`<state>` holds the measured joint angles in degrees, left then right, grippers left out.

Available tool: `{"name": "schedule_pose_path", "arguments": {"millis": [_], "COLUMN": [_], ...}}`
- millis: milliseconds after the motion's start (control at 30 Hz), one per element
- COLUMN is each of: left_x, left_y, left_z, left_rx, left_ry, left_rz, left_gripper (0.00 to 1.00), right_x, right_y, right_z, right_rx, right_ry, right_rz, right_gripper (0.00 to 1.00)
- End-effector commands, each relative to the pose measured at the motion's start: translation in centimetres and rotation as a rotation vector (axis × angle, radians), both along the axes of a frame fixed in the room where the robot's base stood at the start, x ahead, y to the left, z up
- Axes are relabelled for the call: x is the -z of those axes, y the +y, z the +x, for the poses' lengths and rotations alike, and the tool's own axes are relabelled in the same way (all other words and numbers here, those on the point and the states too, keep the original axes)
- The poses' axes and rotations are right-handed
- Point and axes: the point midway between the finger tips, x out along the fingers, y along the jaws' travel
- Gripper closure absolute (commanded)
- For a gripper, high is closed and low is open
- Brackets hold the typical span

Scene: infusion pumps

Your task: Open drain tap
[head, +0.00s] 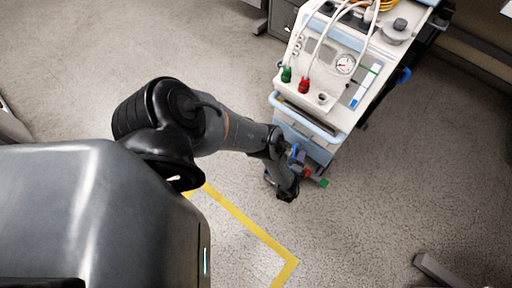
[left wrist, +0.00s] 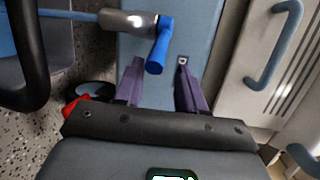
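The tap with a blue lever (left wrist: 160,45) sits on the end of a metal fitting (left wrist: 128,22) with a blue pipe, near the top middle of the left wrist view. The lever points down and slightly left. My left gripper (left wrist: 160,68) is open, its two purple fingers apart and empty. The lever's lower end shows between the fingertips; I cannot tell whether they touch. In the head view my left gripper (head: 297,160) is low at the front of the cart, with red and green parts (head: 323,183) beside it. My right gripper is not in view.
The white and blue medical cart (head: 318,65) carries a gauge, red and green knobs and hoses. A blue handle (left wrist: 275,50) is on the panel at right in the left wrist view. Yellow tape (head: 245,222) marks the floor. Floor to the cart's right is clear.

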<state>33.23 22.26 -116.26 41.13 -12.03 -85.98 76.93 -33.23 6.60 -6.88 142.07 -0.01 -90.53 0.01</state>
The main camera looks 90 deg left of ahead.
Motion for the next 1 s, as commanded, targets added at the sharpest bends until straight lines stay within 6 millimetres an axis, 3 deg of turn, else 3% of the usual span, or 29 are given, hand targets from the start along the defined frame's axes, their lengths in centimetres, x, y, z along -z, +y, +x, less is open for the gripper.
{"name": "schedule_pose_path", "arguments": {"millis": [200,400,733,1000], "left_x": [0.4,-1.2,-2.2,0.6], "left_y": [0.4,-3.7,-9.7,-9.8], "left_z": [0.9,-0.7,-3.0,-7.8], "left_rx": [-0.156,-0.147,-0.146,-0.15], "left_ry": [-0.002,0.001,0.002,0.071], "left_rz": [0.0,-0.002,-0.001,0.003], "left_gripper": [0.6,0.6,0.6,0.6], "right_x": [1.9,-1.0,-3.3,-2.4], "right_y": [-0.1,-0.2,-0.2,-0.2], "right_z": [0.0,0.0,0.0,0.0], "right_rx": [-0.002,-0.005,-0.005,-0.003], "right_ry": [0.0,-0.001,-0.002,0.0], "right_rz": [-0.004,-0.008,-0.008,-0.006], "right_gripper": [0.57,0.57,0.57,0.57]}}
